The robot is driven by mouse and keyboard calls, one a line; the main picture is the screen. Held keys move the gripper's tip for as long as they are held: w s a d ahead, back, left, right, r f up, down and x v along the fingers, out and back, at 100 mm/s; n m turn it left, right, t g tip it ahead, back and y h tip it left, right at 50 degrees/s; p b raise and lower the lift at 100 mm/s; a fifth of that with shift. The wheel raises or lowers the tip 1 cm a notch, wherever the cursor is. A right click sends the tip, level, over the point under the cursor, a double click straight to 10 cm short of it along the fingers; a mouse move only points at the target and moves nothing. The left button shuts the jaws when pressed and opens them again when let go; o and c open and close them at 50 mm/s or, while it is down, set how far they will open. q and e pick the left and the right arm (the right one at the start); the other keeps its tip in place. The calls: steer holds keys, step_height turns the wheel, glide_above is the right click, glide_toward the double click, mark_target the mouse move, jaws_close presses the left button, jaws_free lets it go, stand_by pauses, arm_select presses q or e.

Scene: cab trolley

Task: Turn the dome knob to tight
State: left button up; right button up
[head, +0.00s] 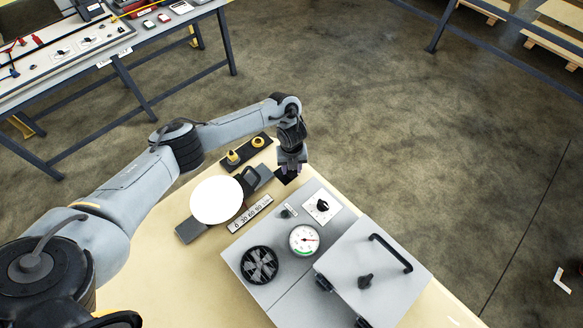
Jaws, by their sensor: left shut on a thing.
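My left gripper (290,172) points down at the table's far edge, over a small black plate (283,179). It is shut on a small knob, most likely the dome knob, which its fingers almost wholly hide. I cannot read the knob's setting or any tight mark. A bright white round disc (216,200), perhaps the dome, lies to the left on a dark grey base (190,231). My right gripper is not in view.
A grey panel box (248,238) with a gauge (304,239), round vent (259,265) and black knob (323,205) stands to the right. Beside it is a lidded box with a black handle (390,252). A dark strip with yellow knobs (257,142) lies behind the disc.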

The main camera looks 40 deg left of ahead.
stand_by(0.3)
arm_select(q)
steer(key=o, duration=1.1)
steer(key=shift+c, duration=0.2)
steer(key=shift+r, duration=0.55)
step_height(320, 180, up, 10)
steer(key=p, duration=0.3)
steer(key=shift+f+p, duration=0.15)
steer(key=shift+p, duration=0.25)
steer(key=shift+s, duration=0.1)
